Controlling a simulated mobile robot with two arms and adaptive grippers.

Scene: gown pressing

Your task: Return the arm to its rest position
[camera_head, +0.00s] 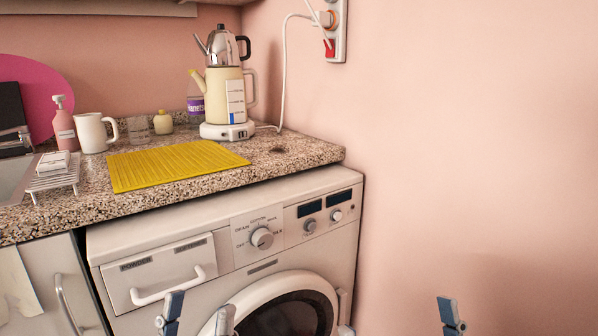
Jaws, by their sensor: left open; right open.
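My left gripper (198,316) shows at the bottom edge, in front of the washing machine (225,208). Its two fingertips stand apart with nothing visible between them. My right gripper (450,316) shows at the bottom right, in front of the bare pink wall. Only a small part of it is in view, and I see nothing held there. The rest of both arms is out of the picture. The washing machine's round door (270,290) looks shut, and its drawer (160,270) is closed.
A speckled counter (300,150) runs above the machine. On it are a yellow mat (175,165), a kettle set (228,95), a white mug (92,133), a pink pump bottle (64,128) and a small rack (54,180). A cabinet handle (66,303) sticks out at left. Right side is clear.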

